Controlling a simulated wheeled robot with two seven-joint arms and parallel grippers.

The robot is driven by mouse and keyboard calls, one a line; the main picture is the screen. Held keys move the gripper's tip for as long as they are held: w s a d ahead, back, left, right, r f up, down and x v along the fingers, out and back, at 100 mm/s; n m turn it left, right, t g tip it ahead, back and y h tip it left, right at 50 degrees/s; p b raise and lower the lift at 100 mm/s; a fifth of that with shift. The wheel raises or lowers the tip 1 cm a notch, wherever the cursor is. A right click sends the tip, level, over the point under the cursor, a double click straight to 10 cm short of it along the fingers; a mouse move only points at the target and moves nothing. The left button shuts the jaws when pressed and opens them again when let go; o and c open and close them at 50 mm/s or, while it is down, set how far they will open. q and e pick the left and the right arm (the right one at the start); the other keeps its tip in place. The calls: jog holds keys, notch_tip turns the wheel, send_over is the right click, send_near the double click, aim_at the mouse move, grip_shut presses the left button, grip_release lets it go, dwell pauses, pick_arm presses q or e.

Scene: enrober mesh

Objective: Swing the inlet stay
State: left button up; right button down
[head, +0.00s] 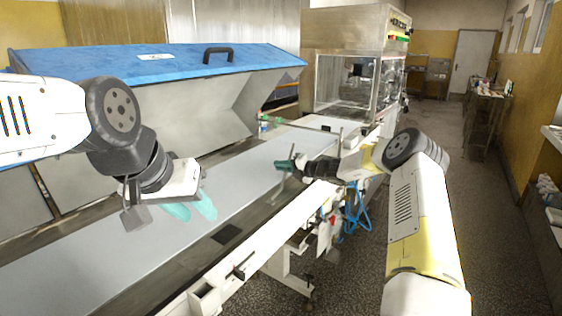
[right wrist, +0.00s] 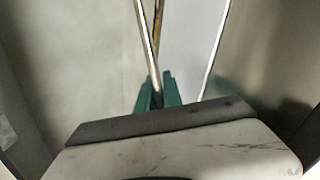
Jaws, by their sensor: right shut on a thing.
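A thin metal rod (right wrist: 145,40), which I take to be the inlet stay, runs down between the green fingertips in the right wrist view. My right gripper (head: 285,165) reaches in from the right over the far part of the conveyor. Its green fingertips also show in the right wrist view (right wrist: 158,95), shut on the rod. In the head view the held rod is too small to make out clearly. My left gripper (head: 191,208) hangs over the near part of the conveyor with its teal fingers apart and nothing between them.
The pale conveyor belt (head: 120,250) runs diagonally to the glass-sided machine (head: 350,85). A blue lid with a black handle (head: 217,53) covers the unit behind the belt. A thin crossbar (head: 305,127) spans the belt's far end. Open floor (head: 445,165) lies to the right.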

jog(key=shift+f, duration=0.35)
jog(key=c, duration=1.5)
grip_release()
jog(key=shift+v, duration=3.9)
